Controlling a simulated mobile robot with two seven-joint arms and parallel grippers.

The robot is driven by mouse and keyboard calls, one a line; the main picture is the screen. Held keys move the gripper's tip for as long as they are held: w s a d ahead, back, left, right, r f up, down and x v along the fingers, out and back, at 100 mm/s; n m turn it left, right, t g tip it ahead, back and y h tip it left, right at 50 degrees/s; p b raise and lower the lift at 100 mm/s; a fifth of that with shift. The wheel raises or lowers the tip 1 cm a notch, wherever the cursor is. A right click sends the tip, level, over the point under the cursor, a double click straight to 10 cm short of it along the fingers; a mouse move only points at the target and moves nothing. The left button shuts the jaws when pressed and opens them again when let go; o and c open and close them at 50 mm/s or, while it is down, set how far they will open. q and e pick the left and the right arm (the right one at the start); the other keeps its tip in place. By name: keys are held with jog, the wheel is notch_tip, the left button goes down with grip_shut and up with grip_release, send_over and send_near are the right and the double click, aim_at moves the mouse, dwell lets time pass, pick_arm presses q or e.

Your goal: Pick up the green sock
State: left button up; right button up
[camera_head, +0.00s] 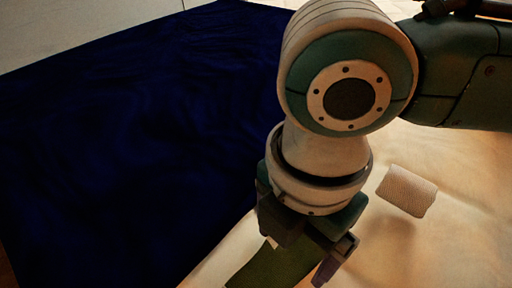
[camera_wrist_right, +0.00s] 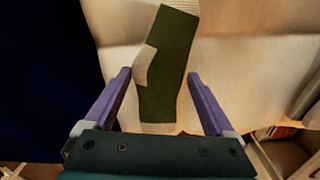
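The green sock (camera_wrist_right: 172,62) has a dark green body with pale cuff, heel and toe. It lies on the cream bed sheet in the right wrist view, running up from between the fingers. In the head view, part of the green sock (camera_head: 272,268) shows at the bottom, under my right gripper (camera_head: 298,262), which hides the rest. In the right wrist view my right gripper (camera_wrist_right: 160,92) is open, its purple fingers on either side of the sock with gaps between. Whether the fingertips touch the sheet is unclear. My left gripper is not in view.
A dark blue cover (camera_head: 130,140) spreads over the left of the bed. A small whitish ribbed roll of cloth (camera_head: 407,191) lies on the cream sheet (camera_head: 455,235) right of my gripper. The sheet further right is clear.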

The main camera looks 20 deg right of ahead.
jog(key=c, duration=0.5)
